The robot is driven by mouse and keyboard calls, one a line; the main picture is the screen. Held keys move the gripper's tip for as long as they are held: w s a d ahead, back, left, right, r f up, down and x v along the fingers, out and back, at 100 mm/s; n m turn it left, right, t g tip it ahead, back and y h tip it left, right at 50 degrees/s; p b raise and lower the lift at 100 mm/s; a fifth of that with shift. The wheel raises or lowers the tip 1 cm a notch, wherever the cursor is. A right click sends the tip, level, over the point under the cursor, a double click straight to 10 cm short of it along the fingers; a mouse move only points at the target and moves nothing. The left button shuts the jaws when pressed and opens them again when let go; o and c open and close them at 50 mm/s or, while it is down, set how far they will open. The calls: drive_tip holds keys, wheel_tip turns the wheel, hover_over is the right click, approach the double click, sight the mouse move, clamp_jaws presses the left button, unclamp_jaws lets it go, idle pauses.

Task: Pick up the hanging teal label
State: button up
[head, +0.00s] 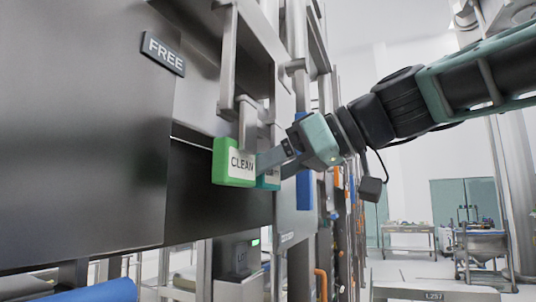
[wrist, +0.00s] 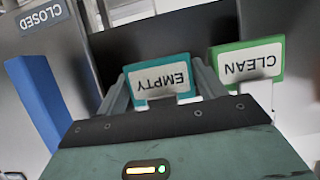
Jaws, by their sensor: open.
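The teal label (wrist: 138,94), with a white panel reading EMPTY, appears upside down in the wrist view between the two fingers of my open gripper (wrist: 162,78). The fingers stand one on each side of it, and I cannot tell whether either touches it. In the head view a small part of the teal label (head: 270,180) shows behind the green label, and my gripper (head: 266,162) reaches it from the right. The green CLEAN label (head: 234,163) hangs directly beside it and hides most of it. In the wrist view the green label (wrist: 247,66) is just right of the right finger.
A FREE sign (head: 163,53) is on the metal panel at upper left. A blue piece (head: 303,175) stands right of the labels, and it also shows in the wrist view (wrist: 38,100) near a CLOSED sign (wrist: 45,17). A metal bracket (head: 247,120) is above the labels.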

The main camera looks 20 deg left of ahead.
drive_tip(key=shift+a+f, duration=0.15)
drive_tip(key=c, duration=0.5)
drive_tip(key=shift+r, duration=0.2)
